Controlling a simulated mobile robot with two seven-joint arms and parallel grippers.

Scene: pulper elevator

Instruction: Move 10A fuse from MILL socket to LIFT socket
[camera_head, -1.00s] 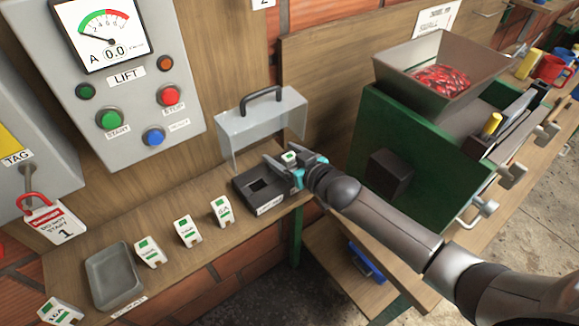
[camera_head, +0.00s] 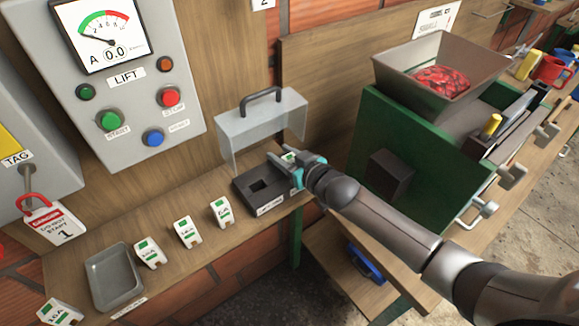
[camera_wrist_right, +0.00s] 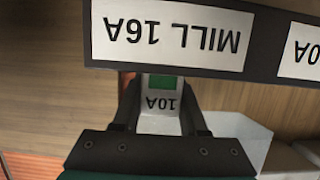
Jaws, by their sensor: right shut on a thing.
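The 10A fuse (camera_wrist_right: 160,103), white with a green patch, shows upside down in the right wrist view. My right gripper (camera_wrist_right: 158,118) is shut on it. In the head view this gripper (camera_head: 285,166) is at the right end of the dark socket block (camera_head: 250,199), and only a bit of the fuse (camera_head: 289,156) shows. The block has a square opening left of the gripper. In the right wrist view the MILL 16A label (camera_wrist_right: 166,36) is above the fuse, and a label ending in 0A (camera_wrist_right: 302,47) is partly cut off. I cannot tell whether the fuse touches a socket. My left gripper is not seen.
Several white-green fuses (camera_head: 187,232) stand along the shelf, near a grey tray (camera_head: 114,278). A clear cover with a black handle (camera_head: 262,118) stands behind the block. The green machine (camera_head: 408,160) is right of my arm. The shelf's front edge is close.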

